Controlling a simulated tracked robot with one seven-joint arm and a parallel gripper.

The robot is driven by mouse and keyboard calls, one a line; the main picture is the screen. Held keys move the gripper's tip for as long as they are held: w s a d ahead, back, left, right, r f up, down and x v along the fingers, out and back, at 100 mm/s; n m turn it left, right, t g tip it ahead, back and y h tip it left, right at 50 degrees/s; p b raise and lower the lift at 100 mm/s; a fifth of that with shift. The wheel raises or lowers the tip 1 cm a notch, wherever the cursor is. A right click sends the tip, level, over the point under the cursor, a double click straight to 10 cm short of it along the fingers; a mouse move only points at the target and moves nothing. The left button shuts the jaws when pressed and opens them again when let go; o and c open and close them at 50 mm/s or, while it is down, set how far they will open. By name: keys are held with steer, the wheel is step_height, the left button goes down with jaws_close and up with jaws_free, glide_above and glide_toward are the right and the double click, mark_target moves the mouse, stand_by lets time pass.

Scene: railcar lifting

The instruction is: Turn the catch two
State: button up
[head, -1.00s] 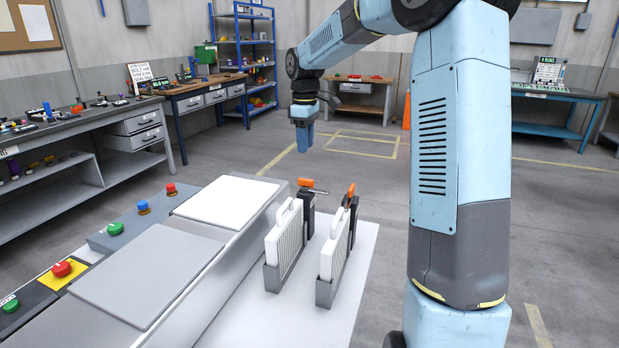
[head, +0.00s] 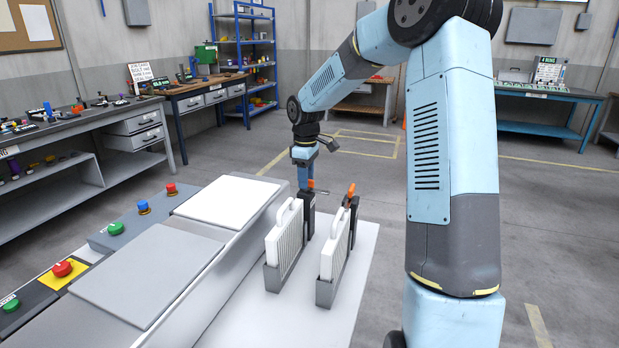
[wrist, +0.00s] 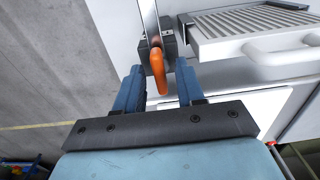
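Two catches with orange handles stand on black posts at the far ends of two white ribbed panels. In the head view the left catch (head: 312,184) is partly behind my gripper (head: 306,181), and the right catch (head: 350,191) has its handle pointing up. In the wrist view my gripper (wrist: 160,68) is open, with its blue fingers on either side of the left catch's orange handle (wrist: 158,66). Gaps show between the handle and both fingers, more clearly on the right. I cannot tell which catch is number two.
The left white panel (head: 284,240) and right white panel (head: 334,247) stand upright in grey holders on a white plate (head: 300,322). A grey console with coloured buttons (head: 62,268) lies to the left. Open floor (head: 230,160) lies beyond.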

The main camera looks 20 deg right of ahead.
steer(key=shift+c, duration=0.4)
jaws_close()
steer(key=shift+d, duration=0.4)
steer(key=shift+a, duration=0.1)
